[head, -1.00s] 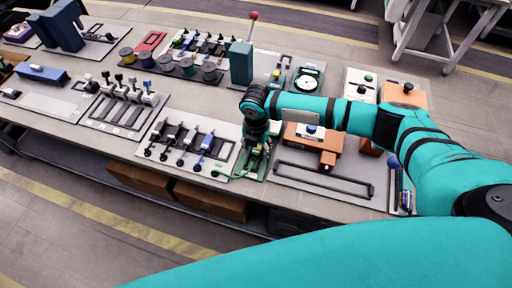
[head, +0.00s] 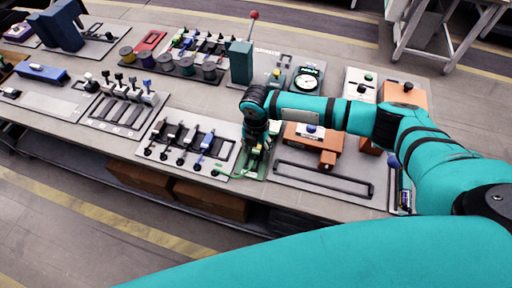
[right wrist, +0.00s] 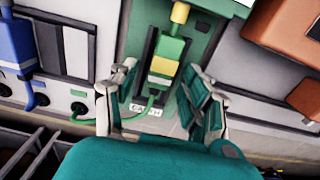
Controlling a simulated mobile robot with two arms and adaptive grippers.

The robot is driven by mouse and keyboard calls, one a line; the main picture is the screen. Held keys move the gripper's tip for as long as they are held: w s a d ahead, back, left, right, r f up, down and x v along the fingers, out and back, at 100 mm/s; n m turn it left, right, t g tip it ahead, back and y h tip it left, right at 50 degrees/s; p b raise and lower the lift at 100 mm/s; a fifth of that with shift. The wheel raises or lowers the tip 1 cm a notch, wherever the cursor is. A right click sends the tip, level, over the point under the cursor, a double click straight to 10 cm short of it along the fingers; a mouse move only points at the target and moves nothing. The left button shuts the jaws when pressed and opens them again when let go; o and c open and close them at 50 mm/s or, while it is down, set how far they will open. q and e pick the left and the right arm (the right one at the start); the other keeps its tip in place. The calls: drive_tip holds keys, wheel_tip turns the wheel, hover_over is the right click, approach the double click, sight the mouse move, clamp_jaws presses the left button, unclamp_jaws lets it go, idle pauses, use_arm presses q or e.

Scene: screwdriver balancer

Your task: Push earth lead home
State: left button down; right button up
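The earth lead is a green-and-yellow plug (right wrist: 163,66) in a dark slot on a green-edged plate (right wrist: 202,35) with a label reading EARTH (right wrist: 146,109). A green cable (right wrist: 120,122) runs from it to a socket on the panel at left. My right gripper (right wrist: 163,88) is open, with one finger on each side of the plug and visible gaps between. In the head view, my right gripper (head: 256,148) is over the same plate (head: 252,170) at the bench's front, and largely hides the plug. My left gripper is not in view.
A panel with black, grey and blue plugs (head: 206,141) lies directly left of the earth plate. An orange block (head: 300,138) and a black bar handle (head: 322,179) are on the right. The bench's front edge is close by.

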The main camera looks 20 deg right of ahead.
sight(257, 150)
wheel_tip(257, 150, up, 12)
idle(0.7)
drive_tip(key=shift+d, duration=0.1)
idle(1.0)
